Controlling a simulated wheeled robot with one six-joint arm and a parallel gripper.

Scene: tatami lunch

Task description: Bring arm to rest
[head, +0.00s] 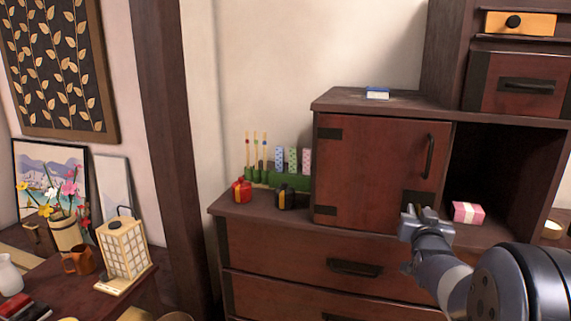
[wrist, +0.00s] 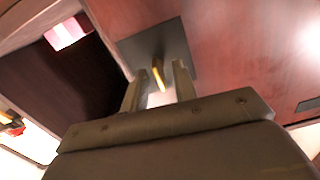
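My gripper (head: 426,213) is raised in front of the lower right part of the dark red cabinet door, by its dark metal fitting (head: 418,198). In the wrist view the two fingers (wrist: 160,88) stand apart with a gap between them. A small brass-coloured piece (wrist: 182,76) on the dark plate (wrist: 165,48) shows beyond the fingertips, in line with the gap. I cannot tell how near it is or whether a finger touches it. My arm comes in from the lower right of the head view.
The cabinet door (head: 375,170) is shut. The open compartment to its right holds a pink box (head: 468,212). Red (head: 242,190) and black (head: 285,197) small items stand on the lower top.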

